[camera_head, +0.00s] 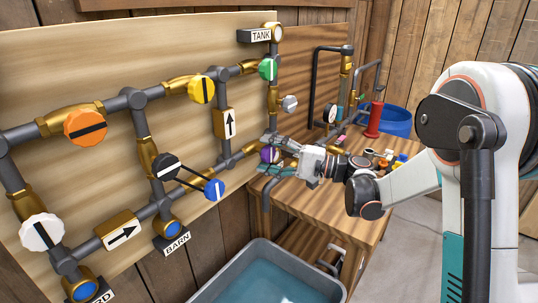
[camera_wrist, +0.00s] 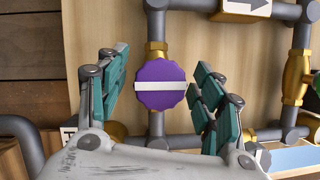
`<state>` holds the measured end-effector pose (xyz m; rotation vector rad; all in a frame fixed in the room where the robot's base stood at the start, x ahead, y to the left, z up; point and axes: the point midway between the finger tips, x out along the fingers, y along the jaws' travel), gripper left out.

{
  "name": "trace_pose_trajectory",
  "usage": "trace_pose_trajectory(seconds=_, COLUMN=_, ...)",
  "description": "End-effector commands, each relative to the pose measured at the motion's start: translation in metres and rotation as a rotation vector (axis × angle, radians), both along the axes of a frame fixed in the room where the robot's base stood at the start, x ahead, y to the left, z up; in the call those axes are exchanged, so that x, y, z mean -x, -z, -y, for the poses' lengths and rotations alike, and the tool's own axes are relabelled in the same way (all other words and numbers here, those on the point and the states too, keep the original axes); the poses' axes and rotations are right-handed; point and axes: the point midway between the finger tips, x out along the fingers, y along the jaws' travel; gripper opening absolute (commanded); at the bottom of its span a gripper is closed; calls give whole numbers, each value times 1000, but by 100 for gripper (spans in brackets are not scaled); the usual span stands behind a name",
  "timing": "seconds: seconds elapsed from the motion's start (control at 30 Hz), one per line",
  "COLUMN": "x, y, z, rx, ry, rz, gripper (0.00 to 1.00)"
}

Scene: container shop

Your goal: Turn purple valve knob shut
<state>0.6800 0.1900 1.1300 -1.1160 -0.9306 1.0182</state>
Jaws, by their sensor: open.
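The purple valve knob (camera_wrist: 160,85) is round with a scalloped edge and a white bar across its face. In the wrist view it sits between my gripper's (camera_wrist: 156,88) two teal-padded fingers, and the bar lies level in the picture, crossing the line of the pipe behind it (camera_wrist: 156,33). My gripper is open, with a gap visible on both sides of the knob. In the head view the purple knob (camera_head: 266,155) is partly hidden by my gripper (camera_head: 274,154), which reaches it from the right.
Pipes on the wooden board carry other knobs: green (camera_head: 267,69), grey (camera_head: 289,103), yellow (camera_head: 201,89), orange (camera_head: 86,127), black (camera_head: 165,167), blue (camera_head: 214,190) and white (camera_head: 41,232). A workbench (camera_head: 338,207) with clutter stands below my arm. A water tub (camera_head: 203,290) is on the floor.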

Motion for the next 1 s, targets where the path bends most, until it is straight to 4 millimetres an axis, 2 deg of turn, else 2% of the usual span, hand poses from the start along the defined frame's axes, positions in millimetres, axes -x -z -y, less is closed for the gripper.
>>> trace_pose_trajectory(seconds=0.23, x=2, y=1, z=10, rx=-1, ry=2, rz=0, gripper=61)
trace_pose_trajectory(seconds=0.7, x=26, y=8, z=94, rx=0, ry=3, rz=0, gripper=61)
trace_pose_trajectory(seconds=0.83, x=30, y=9, z=108, rx=0, ry=2, rz=0, gripper=61)
trace_pose_trajectory(seconds=1.0, x=33, y=10, z=115, rx=0, ry=0, rz=0, gripper=61)
